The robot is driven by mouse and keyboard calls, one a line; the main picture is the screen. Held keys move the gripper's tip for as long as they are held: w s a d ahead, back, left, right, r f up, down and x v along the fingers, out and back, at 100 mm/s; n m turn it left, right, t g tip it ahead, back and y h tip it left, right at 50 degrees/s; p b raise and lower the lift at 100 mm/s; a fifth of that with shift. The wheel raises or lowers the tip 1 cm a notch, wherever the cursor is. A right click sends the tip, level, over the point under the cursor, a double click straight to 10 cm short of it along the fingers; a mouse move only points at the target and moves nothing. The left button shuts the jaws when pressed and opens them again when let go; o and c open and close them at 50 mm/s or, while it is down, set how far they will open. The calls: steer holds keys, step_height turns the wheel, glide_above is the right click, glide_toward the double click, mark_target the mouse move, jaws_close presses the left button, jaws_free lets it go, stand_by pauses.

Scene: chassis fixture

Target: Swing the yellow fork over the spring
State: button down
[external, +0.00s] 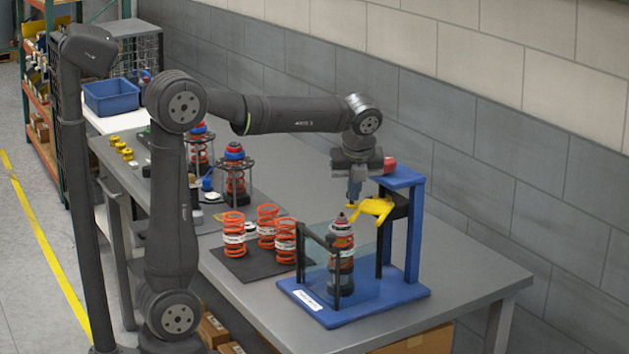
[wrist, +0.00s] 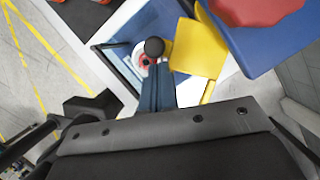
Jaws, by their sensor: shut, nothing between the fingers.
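The yellow fork (external: 374,207) reaches out from the blue post of the fixture, its open end toward the spring. The red-orange spring (external: 341,256) stands upright around a dark damper in the fixture, behind a clear shield. In the wrist view the fork (wrist: 201,52) lies right of the damper's dark round top (wrist: 154,47), with a bit of the spring (wrist: 143,57) below it; the fork looks beside the spring, not over it. My gripper (external: 353,201) points down, shut and empty, near the fork's left prong. Its blue fingers (wrist: 160,80) show left of the fork; contact is unclear.
The blue fixture base (external: 392,297) and post (external: 415,235) stand close right of my gripper, with a red knob (external: 389,163) on top. The clear shield (external: 318,270) has a dark frame. Loose springs (external: 267,226) stand on a black mat to the left.

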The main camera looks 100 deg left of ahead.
steer(key=shift+s, duration=0.1)
stand_by(0.3)
steer(key=shift+s+a+m, duration=0.15)
steer(key=shift+m, duration=0.25)
steer(key=shift+s+a, duration=0.1)
steer(key=shift+s, duration=0.05)
steer(key=shift+s+a+m+t, duration=0.5)
steer(key=shift+s+a+m, duration=0.15)
steer(key=shift+m, duration=0.45)
steer(key=shift+s+a, duration=0.6)
steer(key=shift+a, duration=0.1)
steer(key=shift+s+a, duration=0.25)
steer(key=shift+a, duration=0.2)
steer(key=shift+s+a, duration=0.2)
steer(key=shift+a, duration=0.35)
